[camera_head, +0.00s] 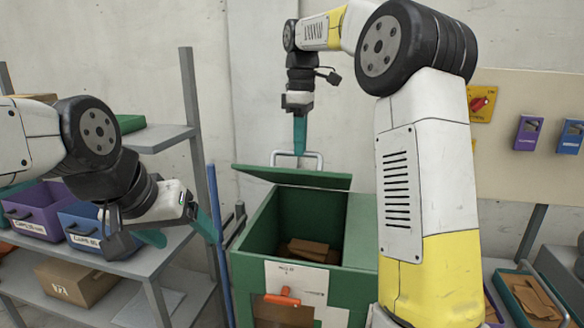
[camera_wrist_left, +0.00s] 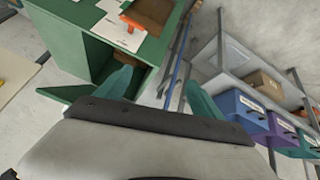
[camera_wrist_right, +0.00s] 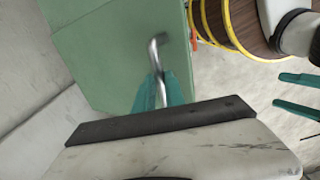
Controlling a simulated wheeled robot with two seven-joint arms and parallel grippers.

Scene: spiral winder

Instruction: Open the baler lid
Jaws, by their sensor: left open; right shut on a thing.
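The green baler (camera_head: 355,235) stands in the middle of the head view with cardboard (camera_head: 309,250) inside. Its lid (camera_head: 295,178) is raised, seen nearly edge-on, and the interior shows below it. A metal handle (camera_head: 311,155) sticks up behind the lid's upper edge. My right gripper (camera_head: 299,140) is shut on this handle; the right wrist view shows the bent bar (camera_wrist_right: 156,52) between its teal fingers and the green lid face (camera_wrist_right: 105,45). My left gripper (camera_head: 180,230) is open and empty, left of the baler and apart from it.
Grey shelves (camera_head: 165,138) with a purple bin (camera_head: 38,212), a blue bin (camera_head: 85,230) and a cardboard box (camera_head: 75,281) stand at left. A blue pole (camera_head: 216,235) stands between shelves and baler. An orange handle (camera_head: 283,297) is on the baler's front.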

